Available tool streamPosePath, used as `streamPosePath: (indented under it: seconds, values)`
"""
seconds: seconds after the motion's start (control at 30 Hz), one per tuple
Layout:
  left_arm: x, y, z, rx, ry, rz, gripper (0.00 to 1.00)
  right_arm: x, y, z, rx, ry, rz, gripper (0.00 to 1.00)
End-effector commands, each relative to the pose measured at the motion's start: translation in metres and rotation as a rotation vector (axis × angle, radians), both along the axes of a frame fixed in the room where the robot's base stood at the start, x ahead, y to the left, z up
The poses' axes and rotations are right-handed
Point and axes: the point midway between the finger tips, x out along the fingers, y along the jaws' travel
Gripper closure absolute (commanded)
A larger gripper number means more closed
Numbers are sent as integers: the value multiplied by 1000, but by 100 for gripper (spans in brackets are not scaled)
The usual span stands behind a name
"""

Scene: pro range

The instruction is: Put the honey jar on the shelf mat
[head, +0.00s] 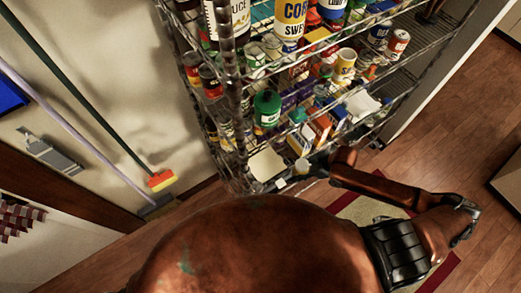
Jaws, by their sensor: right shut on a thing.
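My right gripper (291,181) is at the front edge of the wire shelf's low level, reached in from the right. It is shut on a small pale jar (302,166), which I take to be the honey jar; the arm and gripper hide part of it, and its label cannot be read. A plain white mat (266,164) lies on the low shelf, just left of and beyond the gripper. The jar appears apart from the mat, though its height above the shelf is hard to tell.
The wire shelf (229,75) holds many cans, bottles and boxes. A green-lidded jar (267,107) and an orange-and-white box (318,128) stand near the gripper. Another white patch (362,104) lies farther right. Brooms (160,181) lean on the left wall.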

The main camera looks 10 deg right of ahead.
Motion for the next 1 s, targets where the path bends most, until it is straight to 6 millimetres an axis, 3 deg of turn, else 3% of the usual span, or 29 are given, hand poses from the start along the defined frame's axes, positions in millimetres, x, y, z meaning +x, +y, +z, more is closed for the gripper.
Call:
streamPosePath:
  seconds: [0.07,0.17,0.4,0.5,0.7,0.87,1.0]
  values:
    - [7,-1,3,-1,-7,-1,60,-5,-4,-3,1,-3,21,96]
    - [0,-1,4,-1,2,1,60,-2,2,-5,5,-6,33,96]
    - [-48,-1,8,1,61,13,60,32,48,-4,8,-8,34,96]
    - [-56,0,11,1,70,15,60,47,68,-4,7,-7,35,96]
    - [-39,-1,16,0,49,11,60,70,99,-4,4,-6,36,96]
    - [-15,-2,19,-2,17,6,60,77,108,-6,3,-4,35,96]
    - [-12,-2,22,-2,14,5,60,87,122,-4,5,-6,37,96]
